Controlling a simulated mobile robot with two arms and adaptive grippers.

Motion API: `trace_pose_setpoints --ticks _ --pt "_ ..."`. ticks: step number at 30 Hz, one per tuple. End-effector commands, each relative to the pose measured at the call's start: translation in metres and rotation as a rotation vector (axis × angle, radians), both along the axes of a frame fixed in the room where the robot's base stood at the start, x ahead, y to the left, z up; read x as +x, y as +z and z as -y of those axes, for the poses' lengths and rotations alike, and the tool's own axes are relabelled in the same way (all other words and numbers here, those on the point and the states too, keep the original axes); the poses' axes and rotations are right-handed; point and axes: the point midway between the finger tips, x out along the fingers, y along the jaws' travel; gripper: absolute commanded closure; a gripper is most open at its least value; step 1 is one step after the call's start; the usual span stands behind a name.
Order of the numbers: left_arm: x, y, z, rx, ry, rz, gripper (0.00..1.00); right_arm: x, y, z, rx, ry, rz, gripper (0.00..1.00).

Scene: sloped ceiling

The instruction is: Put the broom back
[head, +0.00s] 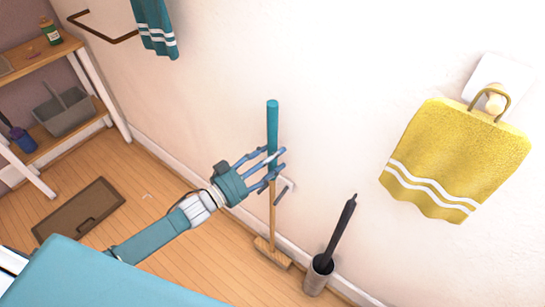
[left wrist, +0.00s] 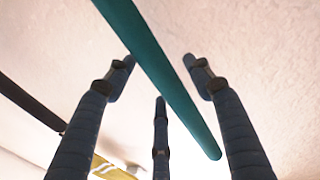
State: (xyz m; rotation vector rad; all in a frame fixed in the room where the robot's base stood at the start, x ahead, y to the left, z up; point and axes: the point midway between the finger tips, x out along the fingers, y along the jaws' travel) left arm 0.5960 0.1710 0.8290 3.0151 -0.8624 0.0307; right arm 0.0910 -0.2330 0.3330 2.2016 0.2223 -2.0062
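The broom (head: 272,115) stands upright close to the wall, with a teal grip on top, a wooden shaft and a brush head low near the floor. A small metal wall holder (head: 289,184) shows just right of the shaft; whether the broom touches it I cannot tell. My left gripper (head: 272,164) is at the lower part of the teal grip with its fingers spread around it. In the left wrist view the teal handle (left wrist: 165,75) runs diagonally between the spread fingers (left wrist: 158,66), which do not look closed on it. My right gripper is not in view.
A grey bin with a dark-handled brush (head: 318,275) stands right of the broom. A yellow towel (head: 450,160) hangs on the right wall. A wooden shelf (head: 40,62), a brown floor mat (head: 79,208) and a teal towel (head: 155,28) are at left.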

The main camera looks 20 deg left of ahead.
Motion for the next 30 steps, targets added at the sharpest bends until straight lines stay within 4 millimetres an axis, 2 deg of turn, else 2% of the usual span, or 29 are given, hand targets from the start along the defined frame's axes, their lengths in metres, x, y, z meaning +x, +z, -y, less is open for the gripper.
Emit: trace_pose_setpoints --ticks 6,8,21,25,30 --pt "0.000 0.005 0.000 0.000 0.000 0.000 0.48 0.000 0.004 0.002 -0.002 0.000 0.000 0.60" --pt "-0.005 0.001 -0.003 0.001 0.000 -0.002 0.48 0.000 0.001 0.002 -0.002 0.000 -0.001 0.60" --pt "-0.079 -0.001 -0.049 0.002 -0.001 -0.003 0.48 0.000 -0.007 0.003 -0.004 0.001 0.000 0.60" --pt "-0.094 -0.001 -0.058 0.001 0.000 -0.002 0.48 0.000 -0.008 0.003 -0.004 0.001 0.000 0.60" --pt "-0.102 0.000 -0.063 0.000 0.000 0.000 0.48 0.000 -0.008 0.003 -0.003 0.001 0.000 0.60"
